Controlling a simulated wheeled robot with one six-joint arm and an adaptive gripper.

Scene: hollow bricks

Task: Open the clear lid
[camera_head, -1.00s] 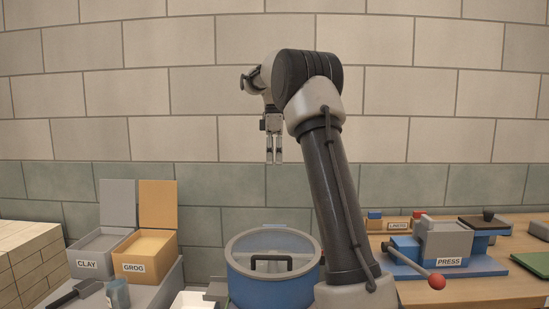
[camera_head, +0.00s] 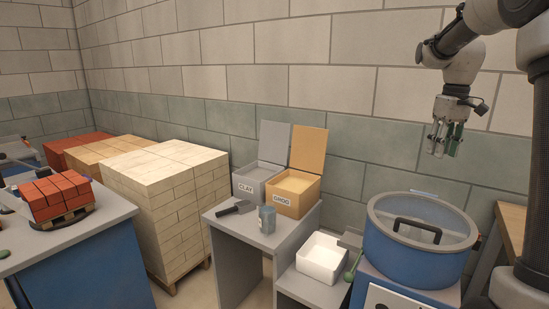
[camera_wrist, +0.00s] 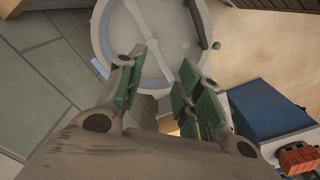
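The clear lid (camera_head: 396,210) lies closed on top of a round blue drum (camera_head: 405,256) at the right of the head view. It has a grey rim and a black bar handle (camera_head: 417,229). My gripper (camera_head: 441,146) hangs above and slightly right of the lid, fingers down and apart from it. In the wrist view the lid (camera_wrist: 160,35) shows beyond my fingers, with its handle (camera_wrist: 197,22) at the upper right. My green-padded fingers (camera_wrist: 163,90) are spread with nothing between them.
Open clay (camera_head: 257,178) and grog (camera_head: 294,192) boxes stand on a grey bench left of the drum. A white bin (camera_head: 321,258) and a green ball-ended lever (camera_head: 351,272) are beside the drum. Pale brick stacks (camera_head: 165,190) stand further left. The wall is close behind.

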